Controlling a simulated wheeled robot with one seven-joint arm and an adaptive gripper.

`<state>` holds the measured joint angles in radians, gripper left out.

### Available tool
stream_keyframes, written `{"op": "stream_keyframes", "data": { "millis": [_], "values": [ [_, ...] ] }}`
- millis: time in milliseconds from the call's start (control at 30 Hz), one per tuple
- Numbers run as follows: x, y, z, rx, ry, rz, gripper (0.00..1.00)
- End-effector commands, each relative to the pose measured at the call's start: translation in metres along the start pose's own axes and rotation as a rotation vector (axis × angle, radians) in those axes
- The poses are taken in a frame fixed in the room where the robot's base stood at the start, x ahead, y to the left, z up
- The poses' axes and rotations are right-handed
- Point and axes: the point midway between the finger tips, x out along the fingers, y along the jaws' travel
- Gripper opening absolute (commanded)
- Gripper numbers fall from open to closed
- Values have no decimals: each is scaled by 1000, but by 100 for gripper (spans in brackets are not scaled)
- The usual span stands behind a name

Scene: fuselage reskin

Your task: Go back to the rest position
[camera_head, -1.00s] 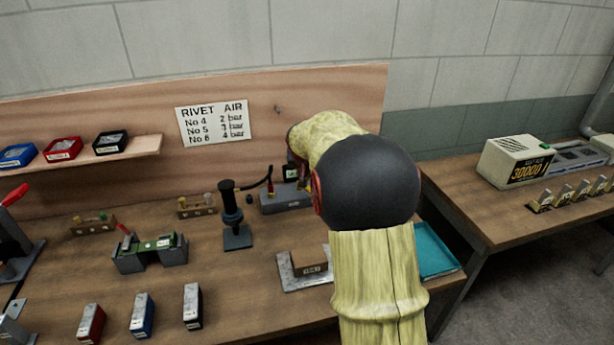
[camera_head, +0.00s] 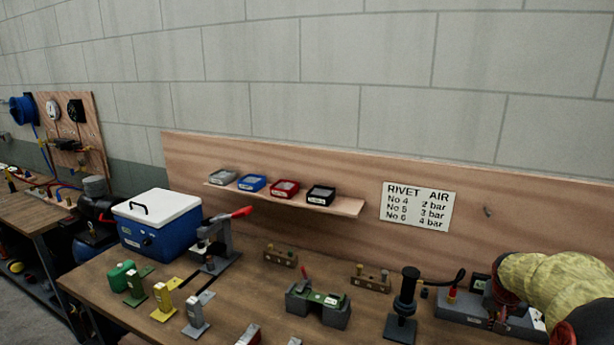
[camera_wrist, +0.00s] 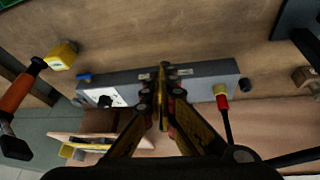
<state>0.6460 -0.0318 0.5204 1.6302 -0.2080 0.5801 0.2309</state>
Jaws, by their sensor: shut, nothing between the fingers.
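My gripper (camera_wrist: 163,105) shows in the wrist view, its yellow and black fingers shut together with nothing between them. It is in front of a long grey box (camera_wrist: 205,82) with a white panel and a black knob, and I cannot tell how far above it the tips are. The grey fixture (camera_head: 455,303) on the bench is partly hidden by the arm.
A black upright tool (camera_head: 405,300) and a green-topped fixture (camera_head: 318,308) stand on the bench. A blue cooler (camera_head: 155,238), a red-handled press (camera_head: 218,245) and several small coloured blocks are at left. An orange-handled tool (camera_wrist: 25,90) shows in the wrist view.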

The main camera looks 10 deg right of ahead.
Motion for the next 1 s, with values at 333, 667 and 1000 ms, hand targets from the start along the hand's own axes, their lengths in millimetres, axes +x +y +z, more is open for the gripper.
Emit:
{"op": "stream_keyframes", "data": {
  "millis": [333,667,1000],
  "values": [
    [-126,-67,159,-232,-154,-108,0],
    [-238,-114,306,-492,-93,-283,0],
    [-294,-138,334,-626,60,-406,0]
  ]
}}
